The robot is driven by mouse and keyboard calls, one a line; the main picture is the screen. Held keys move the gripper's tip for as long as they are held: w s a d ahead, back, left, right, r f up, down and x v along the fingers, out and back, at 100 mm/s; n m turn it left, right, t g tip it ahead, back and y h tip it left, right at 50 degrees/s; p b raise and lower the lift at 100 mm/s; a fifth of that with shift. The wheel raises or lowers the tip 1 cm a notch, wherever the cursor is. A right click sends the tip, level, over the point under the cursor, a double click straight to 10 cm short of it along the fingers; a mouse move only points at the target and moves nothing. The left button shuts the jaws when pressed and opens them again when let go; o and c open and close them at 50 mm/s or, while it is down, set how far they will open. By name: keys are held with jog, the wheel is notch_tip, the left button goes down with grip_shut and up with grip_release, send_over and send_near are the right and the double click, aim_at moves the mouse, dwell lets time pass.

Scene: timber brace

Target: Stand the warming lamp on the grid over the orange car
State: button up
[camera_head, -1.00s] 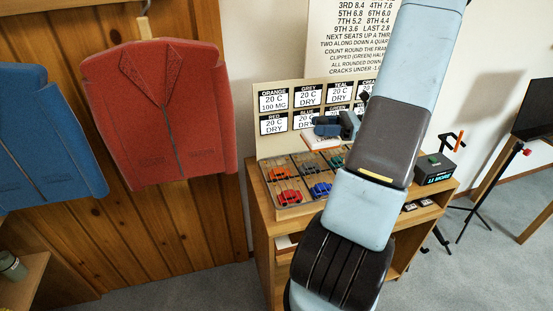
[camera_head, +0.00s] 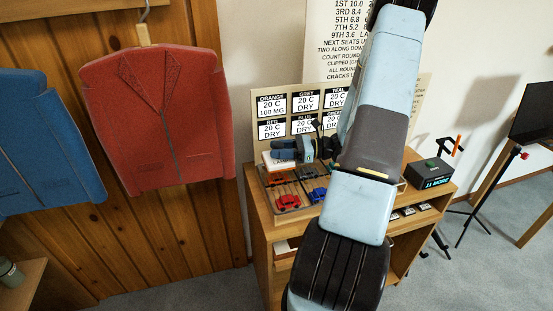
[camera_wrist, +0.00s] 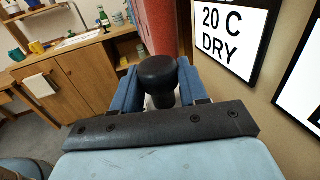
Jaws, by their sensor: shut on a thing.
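The warming lamp (camera_head: 272,162), a white flat-bottomed head with a reddish lower edge, is in my gripper (camera_head: 283,150) above the back left of the grid. In the wrist view its black knob (camera_wrist: 158,72) is between my two blue fingers, with a bit of white below. The wire grid (camera_head: 285,215) lies over the small cars. The orange car's place at the back left is mostly covered and shaded by the lamp. I cannot tell whether the lamp touches the grid.
A red car (camera_head: 288,201) and a blue car (camera_head: 316,195) are in the front row. A label board (camera_head: 256,112) stands close behind. My arm hides the grid's right side. A black box (camera_head: 432,172) is at the cabinet's right end.

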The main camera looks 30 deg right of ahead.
aim_at(264, 158)
jog(key=shift+w+a+f, duration=0.1)
jog(key=shift+f, duration=0.8)
jog(key=shift+w+a+f, duration=0.1)
jog(key=shift+f, duration=0.8)
jog(key=o, duration=1.2)
jog(key=shift+f, duration=0.1)
jog(key=shift+o, duration=0.2)
